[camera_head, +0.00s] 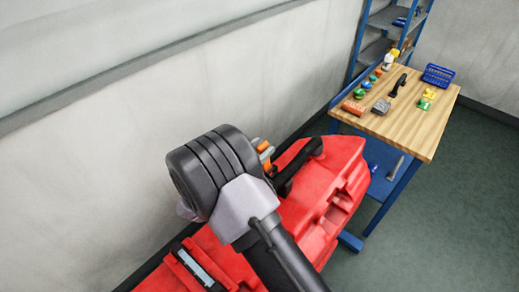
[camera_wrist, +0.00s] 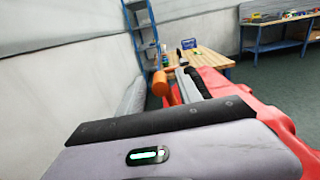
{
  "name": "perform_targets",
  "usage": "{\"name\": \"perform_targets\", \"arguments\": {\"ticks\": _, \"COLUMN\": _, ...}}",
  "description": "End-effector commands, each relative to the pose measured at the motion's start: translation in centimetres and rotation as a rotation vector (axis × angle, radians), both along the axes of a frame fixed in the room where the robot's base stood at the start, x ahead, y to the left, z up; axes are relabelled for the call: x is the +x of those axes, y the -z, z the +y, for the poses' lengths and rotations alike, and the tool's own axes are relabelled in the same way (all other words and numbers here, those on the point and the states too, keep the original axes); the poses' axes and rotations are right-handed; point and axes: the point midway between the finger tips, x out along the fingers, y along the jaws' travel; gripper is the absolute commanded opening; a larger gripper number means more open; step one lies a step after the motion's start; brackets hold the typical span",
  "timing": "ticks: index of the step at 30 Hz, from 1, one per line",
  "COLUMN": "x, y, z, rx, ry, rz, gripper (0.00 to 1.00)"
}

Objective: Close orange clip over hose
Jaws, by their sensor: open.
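The orange clip (camera_head: 264,150) shows as small orange pieces on the red scrubber tank (camera_head: 335,185), beside the black hose (camera_head: 300,165). In the wrist view an orange rounded piece (camera_wrist: 160,82) stands up just beyond my gripper, left of a dark, grey-edged strip (camera_wrist: 190,85). I cannot tell whether the clip is around the hose or only beside it. My gripper (camera_wrist: 165,135) fills the bottom of the wrist view as a grey and black housing. Its fingertips are hidden, and no held object shows. In the head view my arm covers part of the clip area.
A pale wall (camera_head: 120,120) runs close along the tank's left side. A wooden-topped workbench (camera_head: 425,125) with several small items and a blue basket (camera_head: 437,75) stands beyond. A blue shelf rack (camera_head: 378,50) is behind it. Open green floor (camera_head: 450,220) lies to the right.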

Motion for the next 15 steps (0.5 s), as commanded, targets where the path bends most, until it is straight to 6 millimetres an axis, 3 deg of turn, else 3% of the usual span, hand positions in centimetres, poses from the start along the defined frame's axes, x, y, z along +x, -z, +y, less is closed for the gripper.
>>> {"name": "perform_targets", "arguments": {"ticks": 2, "x": -0.02, "y": 0.00, "z": 0.01, "rx": 0.000, "ry": 0.000, "rz": 0.000, "gripper": 0.38}}
{"name": "perform_targets", "arguments": {"ticks": 8, "x": -0.03, "y": 0.00, "z": 0.03, "rx": 0.000, "ry": 0.000, "rz": 0.000, "gripper": 0.00}}
{"name": "perform_targets", "arguments": {"ticks": 15, "x": -0.02, "y": -0.01, "z": 0.05, "rx": 0.000, "ry": -0.001, "rz": 0.000, "gripper": 0.00}}
